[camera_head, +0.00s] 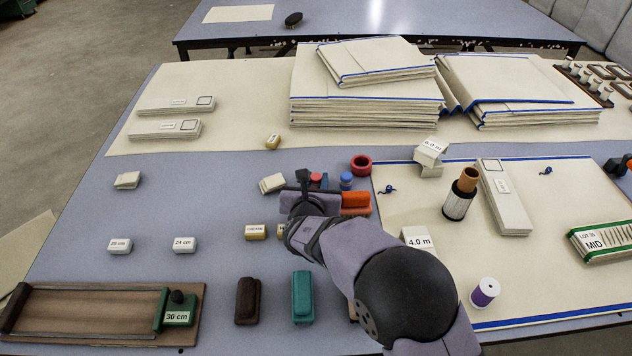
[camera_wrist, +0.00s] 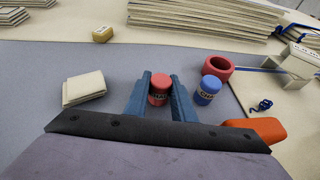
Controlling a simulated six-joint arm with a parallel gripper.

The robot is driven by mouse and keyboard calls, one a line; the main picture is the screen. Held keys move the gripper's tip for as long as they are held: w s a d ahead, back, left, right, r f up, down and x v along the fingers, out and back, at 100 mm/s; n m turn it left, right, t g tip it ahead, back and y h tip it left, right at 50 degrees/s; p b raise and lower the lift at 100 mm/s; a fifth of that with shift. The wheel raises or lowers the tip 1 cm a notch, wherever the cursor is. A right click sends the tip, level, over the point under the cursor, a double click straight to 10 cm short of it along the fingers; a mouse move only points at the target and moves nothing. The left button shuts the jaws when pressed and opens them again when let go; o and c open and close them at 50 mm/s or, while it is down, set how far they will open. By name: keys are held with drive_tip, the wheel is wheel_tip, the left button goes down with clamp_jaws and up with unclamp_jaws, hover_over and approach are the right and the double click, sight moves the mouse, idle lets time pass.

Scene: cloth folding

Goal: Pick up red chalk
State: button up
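The red chalk (camera_wrist: 159,87) is a short upright red cylinder with a dark label, standing on the grey-blue table. In the wrist view it sits between the two blue fingers of my gripper (camera_wrist: 160,95), with a narrow gap or contact at its sides that I cannot tell apart. In the head view only the top of the red chalk (camera_head: 316,177) shows past my gripper (camera_head: 318,184). A similar blue chalk (camera_wrist: 208,89) stands just right of the right finger; it also shows in the head view (camera_head: 346,180).
A red ring (camera_head: 361,164) lies behind the blue chalk. An orange block (camera_head: 356,202) lies close on the right. Folded cream cloth (camera_head: 272,184) lies on the left. Stacked cloths (camera_head: 366,100) fill the back. The table between the left cloth and the fingers is clear.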

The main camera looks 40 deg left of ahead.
drive_tip(key=shift+c, duration=1.3)
drive_tip(key=shift+r, duration=0.1)
